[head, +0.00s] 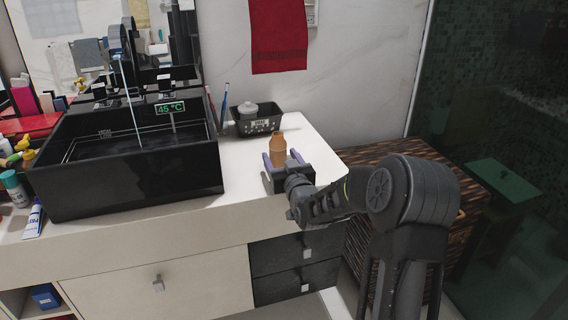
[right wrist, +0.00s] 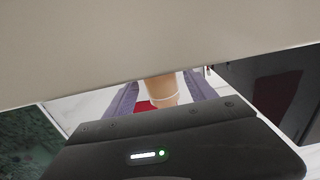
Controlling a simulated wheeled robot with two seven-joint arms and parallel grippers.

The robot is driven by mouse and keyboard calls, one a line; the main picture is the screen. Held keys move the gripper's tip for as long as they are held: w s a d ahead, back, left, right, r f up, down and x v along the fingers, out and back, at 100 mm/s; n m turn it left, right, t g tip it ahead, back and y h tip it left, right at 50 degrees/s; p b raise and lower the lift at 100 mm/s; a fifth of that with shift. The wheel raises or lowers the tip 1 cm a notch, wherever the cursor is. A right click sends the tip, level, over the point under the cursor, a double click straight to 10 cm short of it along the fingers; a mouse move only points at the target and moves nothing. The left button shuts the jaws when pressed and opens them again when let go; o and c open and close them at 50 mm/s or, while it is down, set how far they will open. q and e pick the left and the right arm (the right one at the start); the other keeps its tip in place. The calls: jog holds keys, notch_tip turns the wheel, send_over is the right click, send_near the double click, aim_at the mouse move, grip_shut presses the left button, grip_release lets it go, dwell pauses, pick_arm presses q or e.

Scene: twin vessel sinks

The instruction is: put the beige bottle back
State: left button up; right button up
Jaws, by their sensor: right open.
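The beige bottle (head: 278,150), orange-brown with a narrow neck, stands upright on the white counter right of the black sink. My right gripper (head: 281,160) is open, with one finger on each side of the bottle's lower part. In the right wrist view the bottle (right wrist: 162,91) shows between the two grey-purple fingers (right wrist: 160,97), partly hidden by the counter's pale edge and the gripper body. I cannot tell whether a finger touches it. My left gripper is not in view.
A black basket (head: 258,122) with a grey-lidded item stands behind the bottle near the wall. The black sink (head: 130,165) is to the left, with running water. Bottles and a tube crowd the far left. Counter around the bottle is clear.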

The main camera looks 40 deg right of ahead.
jog(key=v, duration=1.2)
